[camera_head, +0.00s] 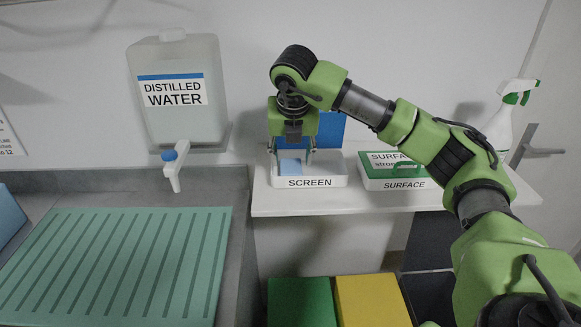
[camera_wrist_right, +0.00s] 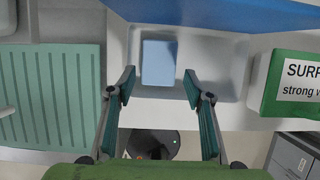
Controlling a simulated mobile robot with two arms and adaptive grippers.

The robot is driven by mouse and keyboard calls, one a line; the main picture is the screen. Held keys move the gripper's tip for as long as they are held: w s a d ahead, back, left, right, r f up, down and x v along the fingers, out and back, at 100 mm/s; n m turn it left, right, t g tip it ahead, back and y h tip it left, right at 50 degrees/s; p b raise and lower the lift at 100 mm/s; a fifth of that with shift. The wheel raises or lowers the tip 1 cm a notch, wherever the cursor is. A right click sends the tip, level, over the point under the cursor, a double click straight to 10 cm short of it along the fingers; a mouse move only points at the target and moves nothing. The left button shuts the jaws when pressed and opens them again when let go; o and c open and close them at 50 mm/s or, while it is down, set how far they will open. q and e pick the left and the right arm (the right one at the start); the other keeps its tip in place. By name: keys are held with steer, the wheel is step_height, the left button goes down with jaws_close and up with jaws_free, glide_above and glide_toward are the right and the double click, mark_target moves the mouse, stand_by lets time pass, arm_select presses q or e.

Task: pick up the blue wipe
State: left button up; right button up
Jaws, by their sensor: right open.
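The blue wipe (camera_wrist_right: 159,63) is a light blue rectangle lying in the white tray labelled SCREEN (camera_head: 310,182). In the head view the wipe (camera_head: 290,165) shows partly between my right gripper's fingers. My right gripper (camera_head: 293,158) points down over the tray. In the right wrist view my right gripper (camera_wrist_right: 159,88) is open and empty, with one finger on each side of the wipe's near end. It does not visibly touch the wipe. The exact height above it cannot be told. My left gripper is not in view.
A tray labelled SURFACE with a green lid (camera_head: 398,172) stands to the right on the shelf (camera_head: 262,203). A blue panel (camera_head: 330,131) stands behind the SCREEN tray. A spray bottle (camera_head: 507,120) is far right. A green ribbed mat (camera_head: 115,265) and water tank (camera_head: 180,125) are left.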

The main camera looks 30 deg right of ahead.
mark_target(291, 168)
steer(key=p+x, duration=0.1)
steer(key=x, duration=0.2)
steer(key=shift+f+p, duration=0.25)
steer(key=shift+p, duration=0.05)
steer(key=shift+f, duration=0.25)
steer(key=shift+s+f, duration=0.1)
steer(key=shift+f, duration=0.05)
steer(key=shift+c, duration=0.9)
steer(key=c, duration=0.5)
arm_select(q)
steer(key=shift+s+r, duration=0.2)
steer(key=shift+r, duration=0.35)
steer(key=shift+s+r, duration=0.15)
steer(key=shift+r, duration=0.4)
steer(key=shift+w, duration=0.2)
